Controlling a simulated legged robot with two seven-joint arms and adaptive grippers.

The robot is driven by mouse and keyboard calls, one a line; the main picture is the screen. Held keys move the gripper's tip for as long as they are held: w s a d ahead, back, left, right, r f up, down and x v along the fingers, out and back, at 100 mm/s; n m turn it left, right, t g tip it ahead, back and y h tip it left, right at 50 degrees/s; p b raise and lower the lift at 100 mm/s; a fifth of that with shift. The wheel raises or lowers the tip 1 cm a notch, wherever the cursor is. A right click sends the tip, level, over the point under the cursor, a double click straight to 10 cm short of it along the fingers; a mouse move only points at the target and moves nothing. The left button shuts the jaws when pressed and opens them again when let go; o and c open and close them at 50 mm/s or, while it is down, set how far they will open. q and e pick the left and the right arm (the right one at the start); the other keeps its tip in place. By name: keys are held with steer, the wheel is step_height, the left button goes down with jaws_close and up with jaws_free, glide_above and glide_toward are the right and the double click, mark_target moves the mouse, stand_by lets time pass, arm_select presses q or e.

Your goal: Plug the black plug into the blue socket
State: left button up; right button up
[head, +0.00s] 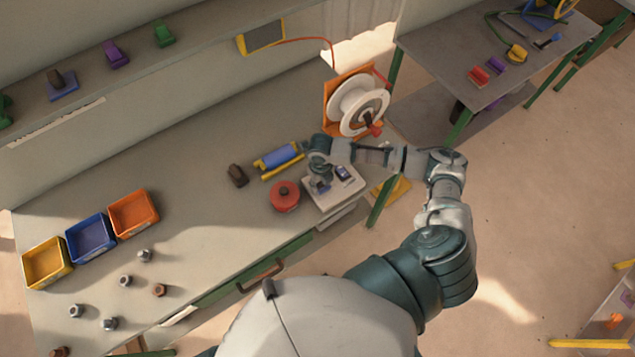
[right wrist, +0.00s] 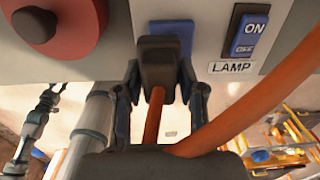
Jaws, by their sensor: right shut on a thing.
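My right gripper (right wrist: 162,105) is shut on the black plug (right wrist: 158,62), with one finger on each side; an orange cable runs back from the plug. The blue socket (right wrist: 184,30) is on a pale panel straight ahead. The plug overlaps its left and lower part, so I cannot tell whether it touches or enters the socket. In the head view my right gripper (head: 320,180) is over the white box (head: 350,190) at the bench's right end. The plug is not clear there. My left gripper is not in view.
A blue switch (right wrist: 246,38) marked ON, above a LAMP label, sits right of the socket. A red round part (right wrist: 65,25) with a dark knob is left. A cable reel (head: 358,104) stands behind the box. A dark block (head: 237,175) lies left on the bench.

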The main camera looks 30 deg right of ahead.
steer(key=shift+d, duration=0.3)
steer(key=shift+d+f, duration=0.2)
steer(key=shift+d, duration=0.1)
steer(key=shift+a+f, duration=0.15)
steer(key=shift+a, duration=0.45)
steer(key=shift+a+f, duration=0.2)
steer(key=shift+d+f+b, duration=0.2)
steer(key=shift+d+b, duration=0.1)
steer(key=shift+s+d+f, duration=0.1)
steer(key=shift+d, duration=0.05)
jaws_close()
steer(key=shift+s+f, duration=0.15)
steer(key=shift+f, duration=0.15)
steer(key=o, duration=1.2)
jaws_free()
steer(key=shift+f, duration=0.1)
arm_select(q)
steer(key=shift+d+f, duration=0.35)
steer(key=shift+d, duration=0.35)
arm_select(e)
steer(key=shift+w, duration=0.2)
